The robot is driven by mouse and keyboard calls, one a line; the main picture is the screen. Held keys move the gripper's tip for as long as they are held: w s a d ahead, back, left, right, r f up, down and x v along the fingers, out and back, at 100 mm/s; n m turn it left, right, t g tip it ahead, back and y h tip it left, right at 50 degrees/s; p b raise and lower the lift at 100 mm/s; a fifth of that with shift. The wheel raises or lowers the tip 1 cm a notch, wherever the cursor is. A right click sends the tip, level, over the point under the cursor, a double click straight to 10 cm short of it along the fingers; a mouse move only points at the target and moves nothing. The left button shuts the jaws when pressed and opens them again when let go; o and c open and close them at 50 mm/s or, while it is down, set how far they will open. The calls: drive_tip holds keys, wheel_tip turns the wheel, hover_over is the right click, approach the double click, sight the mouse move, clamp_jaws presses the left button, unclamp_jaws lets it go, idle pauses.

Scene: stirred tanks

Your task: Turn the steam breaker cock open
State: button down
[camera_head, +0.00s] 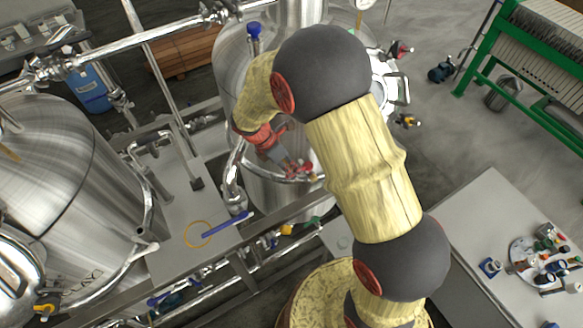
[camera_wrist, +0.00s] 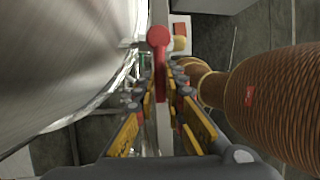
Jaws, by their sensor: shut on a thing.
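My gripper (camera_wrist: 163,78) is shut on this lever, one finger on each side. In the head view my gripper (camera_head: 300,170) is at the front of the middle steel tank (camera_head: 232,72), beside its wall. There the lever is too small and covered to make out, and the cock's body is hidden by my arm and fingers.
A second steel tank (camera_head: 60,180) stands at the left. A grey table (camera_head: 475,225) with small parts stands at the right. Open floor lies behind it.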

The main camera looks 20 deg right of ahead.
drive_tip(key=shift+s+d+n+t+y+p, duration=0.15)
drive_tip(key=shift+s+d+n+t, duration=0.5)
drive_tip(key=shift+n, duration=1.1)
drive_tip(key=shift+s+d+n+t+y+p, duration=0.3)
drive_tip(key=shift+s+n+t, duration=0.55)
drive_tip(key=shift+n, duration=0.95)
drive_tip(key=shift+s+d+n+t+y+p, duration=0.1)
drive_tip(key=shift+s+d+n+t, duration=0.6)
drive_tip(key=shift+n, duration=1.05)
drive_tip(key=shift+s+a, duration=0.1)
drive_tip(key=c, duration=1.9)
unclamp_jaws()
drive_tip(key=shift+o, duration=0.3)
